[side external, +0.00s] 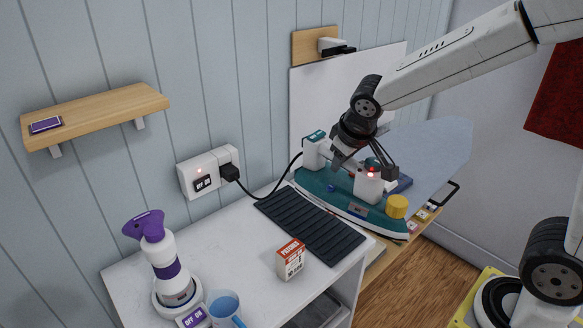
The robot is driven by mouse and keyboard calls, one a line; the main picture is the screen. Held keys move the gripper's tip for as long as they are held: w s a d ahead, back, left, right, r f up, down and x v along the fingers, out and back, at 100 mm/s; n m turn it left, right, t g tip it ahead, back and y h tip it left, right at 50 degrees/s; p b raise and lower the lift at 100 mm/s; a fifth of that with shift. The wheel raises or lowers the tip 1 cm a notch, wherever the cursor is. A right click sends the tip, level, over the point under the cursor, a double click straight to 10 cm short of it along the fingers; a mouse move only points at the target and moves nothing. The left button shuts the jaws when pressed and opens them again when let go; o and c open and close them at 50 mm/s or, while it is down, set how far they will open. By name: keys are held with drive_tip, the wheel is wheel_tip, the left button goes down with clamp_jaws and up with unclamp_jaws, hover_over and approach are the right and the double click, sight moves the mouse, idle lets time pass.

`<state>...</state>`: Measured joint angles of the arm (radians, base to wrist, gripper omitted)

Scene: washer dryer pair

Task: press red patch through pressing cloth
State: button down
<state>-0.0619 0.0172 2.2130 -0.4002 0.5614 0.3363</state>
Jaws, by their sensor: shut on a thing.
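A teal iron (325,192) with white handle posts is over the near end of the pale blue ironing board (445,150). A red light glows on its front post. My gripper (364,166) is above the iron, shut on its handle. The fingers and the handle partly cover each other. I cannot tell whether the iron's sole touches the surface below. A dark blue piece (403,184) shows behind the iron; I cannot tell if it is the pressing cloth. I cannot make out the red patch on the board.
A black cord runs from the iron to a wall socket (207,172). A red cloth (557,95) hangs at right.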

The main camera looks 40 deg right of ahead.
drive_tip(key=shift+w+d+r, duration=0.1)
drive_tip(key=shift+w, duration=0.05)
drive_tip(key=shift+w+d, duration=0.35)
drive_tip(key=shift+w, duration=0.05)
drive_tip(key=w+d+f+m, duration=0.1)
drive_tip(key=w+d, duration=0.4)
drive_tip(key=d, duration=0.8)
drive_tip(key=w+d+f+m+g+h, duration=0.1)
drive_tip(key=w+d+m, duration=0.2)
drive_tip(key=d, duration=1.1)
drive_tip(key=shift+w+d, duration=0.15)
drive_tip(key=shift+w, duration=1.05)
wheel_tip(320, 180, down, 7)
drive_tip(key=shift+s+f, duration=0.1)
drive_tip(key=shift+f, duration=0.65)
idle(2.5)
